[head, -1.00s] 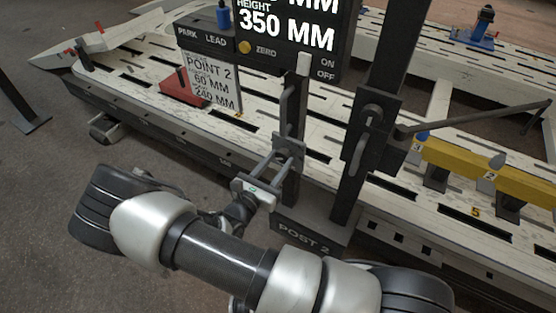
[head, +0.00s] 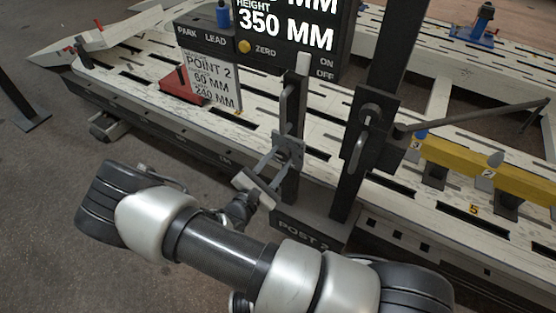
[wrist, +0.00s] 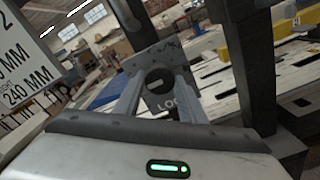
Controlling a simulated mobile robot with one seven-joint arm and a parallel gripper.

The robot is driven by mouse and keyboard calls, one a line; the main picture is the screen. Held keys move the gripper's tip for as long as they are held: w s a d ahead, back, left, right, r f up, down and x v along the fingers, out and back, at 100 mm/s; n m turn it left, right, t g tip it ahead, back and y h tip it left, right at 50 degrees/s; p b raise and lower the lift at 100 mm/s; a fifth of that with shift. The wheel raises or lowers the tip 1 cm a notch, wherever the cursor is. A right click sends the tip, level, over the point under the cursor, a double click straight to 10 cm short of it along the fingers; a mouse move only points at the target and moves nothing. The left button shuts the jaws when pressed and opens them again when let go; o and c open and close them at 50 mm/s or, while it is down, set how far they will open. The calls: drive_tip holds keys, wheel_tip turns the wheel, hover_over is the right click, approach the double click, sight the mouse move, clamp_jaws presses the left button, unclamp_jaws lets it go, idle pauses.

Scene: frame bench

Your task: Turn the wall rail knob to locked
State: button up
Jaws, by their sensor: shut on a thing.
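My gripper (head: 280,157) reaches up to a dark upright post at the near edge of the bench, with its hand tilted. In the wrist view its two fingers (wrist: 158,88) are closed in around a dark round knob (wrist: 158,76), and it is shut on this knob. A grey plate (wrist: 165,102) behind the knob carries lettering that begins "LO"; the rest is hidden. In the head view the knob is hidden behind the fingers and the grey plate around them. I cannot read which position the knob points to.
A dark display box (head: 288,35) with a white ON/OFF switch hangs above my gripper. A second dark post (head: 360,160) with a handle stands close on the right, above a "POST 2" base (head: 308,232). A yellow beam (head: 465,165) lies further right.

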idle(0.4)
drive_tip(key=o, duration=1)
drive_tip(key=shift+o, duration=0.2)
drive_tip(key=p+v, duration=0.1)
drive_tip(key=v, duration=1.6)
drive_tip(key=shift+s, duration=0.25)
drive_tip(key=shift+a, duration=0.1)
drive_tip(key=s+d+r+m+g+y, duration=0.3)
drive_tip(key=d+r+m+g, duration=1.2)
drive_tip(key=r, duration=0.5)
drive_tip(key=s+d+r+m+t+y, duration=0.3)
drive_tip(key=r+m+y, duration=0.1)
drive_tip(key=r, duration=0.3)
drive_tip(key=s+d+r+m+t+y, duration=0.2)
drive_tip(key=r+m+y, duration=0.1)
drive_tip(key=r, duration=0.3)
wheel_tip(320, 180, up, 19)
drive_tip(key=p, duration=1.8)
drive_tip(key=shift+s+d+f+t, duration=0.15)
drive_tip(key=shift+s+f+t, duration=0.05)
drive_tip(key=shift+s+t, duration=0.1)
